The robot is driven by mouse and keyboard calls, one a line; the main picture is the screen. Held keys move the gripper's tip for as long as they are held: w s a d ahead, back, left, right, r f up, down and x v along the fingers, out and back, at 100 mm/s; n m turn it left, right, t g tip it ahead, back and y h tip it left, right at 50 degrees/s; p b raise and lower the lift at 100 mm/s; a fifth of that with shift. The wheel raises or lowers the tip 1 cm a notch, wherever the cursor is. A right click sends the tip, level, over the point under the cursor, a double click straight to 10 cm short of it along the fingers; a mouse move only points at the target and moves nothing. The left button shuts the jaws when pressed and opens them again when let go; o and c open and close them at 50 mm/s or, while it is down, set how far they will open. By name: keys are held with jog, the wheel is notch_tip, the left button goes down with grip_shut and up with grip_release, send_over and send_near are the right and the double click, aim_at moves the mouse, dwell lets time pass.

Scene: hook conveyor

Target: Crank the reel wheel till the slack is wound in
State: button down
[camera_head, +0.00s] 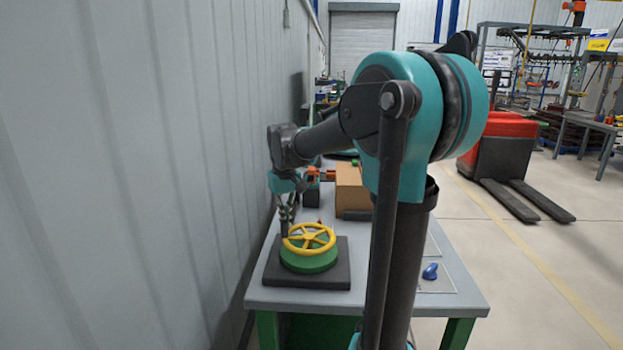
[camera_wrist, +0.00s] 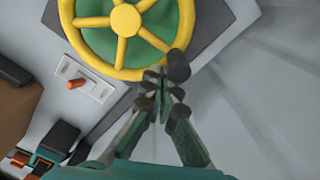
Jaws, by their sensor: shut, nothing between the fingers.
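The yellow spoked reel wheel (camera_head: 309,239) sits on a green drum (camera_head: 309,262) on a dark square base at the table's near left. In the wrist view the wheel's hub (camera_wrist: 125,20) is at the top, with part of the rim cut off. A dark upright knob (camera_wrist: 178,65) stands at the rim's lower right. My gripper (camera_wrist: 163,93) is shut and empty, its fingertips just beside the knob and rim; I cannot tell whether they touch. In the head view my gripper (camera_head: 286,219) is at the wheel's far left side. No line or slack can be made out.
A white plate with an orange lever (camera_wrist: 76,84) lies beside the base. A brown box (camera_head: 352,190) and a dark device with orange parts (camera_wrist: 48,145) stand farther back. A blue object (camera_head: 430,271) lies at the table's right. The corrugated wall (camera_head: 150,180) runs close along the left.

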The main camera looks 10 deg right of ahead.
aim_at(301, 250)
jog(key=shift+s, duration=0.1)
jog(key=shift+s+a, duration=0.3)
jog(key=shift+s, duration=0.55)
jog(key=shift+s+a, duration=0.25)
jog(key=shift+s, duration=0.6)
jog(key=shift+s, duration=0.1)
jog(key=shift+s+d, duration=0.25)
jog(key=shift+s, duration=0.6)
jog(key=shift+s+d, duration=0.2)
jog(key=shift+s, duration=0.6)
jog(key=shift+s+d, duration=1.25)
jog(key=shift+s, duration=0.05)
